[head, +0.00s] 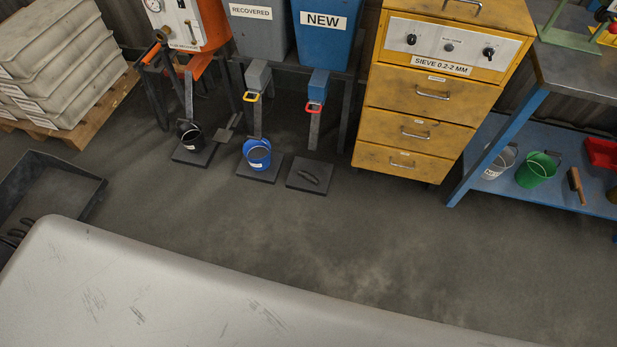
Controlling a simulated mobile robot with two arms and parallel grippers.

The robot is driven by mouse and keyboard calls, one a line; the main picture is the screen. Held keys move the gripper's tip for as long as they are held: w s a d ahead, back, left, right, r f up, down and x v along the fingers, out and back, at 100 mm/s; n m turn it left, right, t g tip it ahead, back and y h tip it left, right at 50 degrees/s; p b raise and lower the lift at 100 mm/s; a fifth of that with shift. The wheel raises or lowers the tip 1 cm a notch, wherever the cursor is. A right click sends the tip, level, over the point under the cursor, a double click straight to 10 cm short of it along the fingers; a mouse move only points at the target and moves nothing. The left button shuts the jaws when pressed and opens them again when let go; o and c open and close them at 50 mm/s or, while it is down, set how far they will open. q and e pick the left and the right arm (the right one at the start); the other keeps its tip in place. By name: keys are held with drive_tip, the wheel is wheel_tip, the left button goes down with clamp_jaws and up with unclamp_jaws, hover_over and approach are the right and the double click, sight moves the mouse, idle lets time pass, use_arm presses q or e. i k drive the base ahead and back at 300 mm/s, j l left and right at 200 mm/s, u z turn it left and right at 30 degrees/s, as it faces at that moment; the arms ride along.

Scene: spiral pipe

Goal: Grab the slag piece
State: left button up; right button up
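A small dark, elongated lump (309,178), which looks like a slag piece, lies on a flat dark plate (306,187) on the floor below the NEW hopper. Several dark curved shapes (14,236) show at the left edge by the black tray; I cannot tell what they are. Neither of my grippers can be made out in the head view.
A blue bucket (258,154) and a black bucket (189,136) stand on plates left of the lump. The yellow sieve cabinet (416,124) stands to its right, then a blue workbench (507,150). A black tray (62,172) lies at left. The middle floor is clear.

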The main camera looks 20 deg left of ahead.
sight(310, 177)
drive_tip(key=u, duration=0.65)
drive_tip(key=i+l+u, duration=0.3)
drive_tip(key=u, duration=0.15)
drive_tip(key=i+l+u, duration=0.25)
drive_tip(key=l+u, duration=0.25)
